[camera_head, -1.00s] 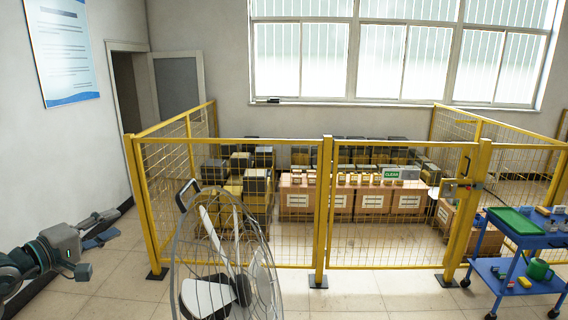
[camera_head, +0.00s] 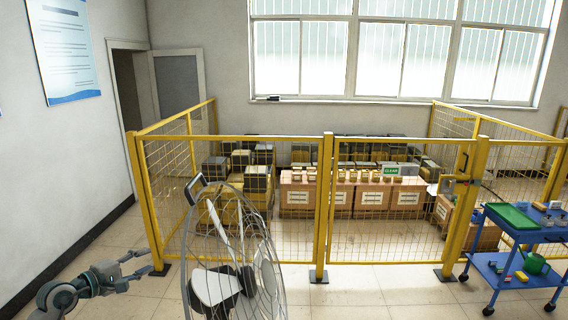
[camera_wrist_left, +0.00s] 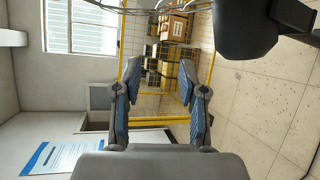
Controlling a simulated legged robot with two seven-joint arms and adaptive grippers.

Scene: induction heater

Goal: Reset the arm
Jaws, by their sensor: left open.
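My left arm comes in at the lower left of the head view. Its gripper (camera_head: 138,266) is open and empty, low over the tiled floor and left of the fan. In the left wrist view the two blue-padded fingers (camera_wrist_left: 160,100) stand apart with nothing between them. The yellow fence and boxes show beyond them. My right gripper is in neither view.
A caged fan (camera_head: 235,260) stands close in front, right of my left gripper. A yellow mesh fence (camera_head: 326,210) encloses cartons (camera_head: 372,197) and stacked boxes. A blue cart (camera_head: 515,262) stands at right. A white wall (camera_head: 50,170) borders the left.

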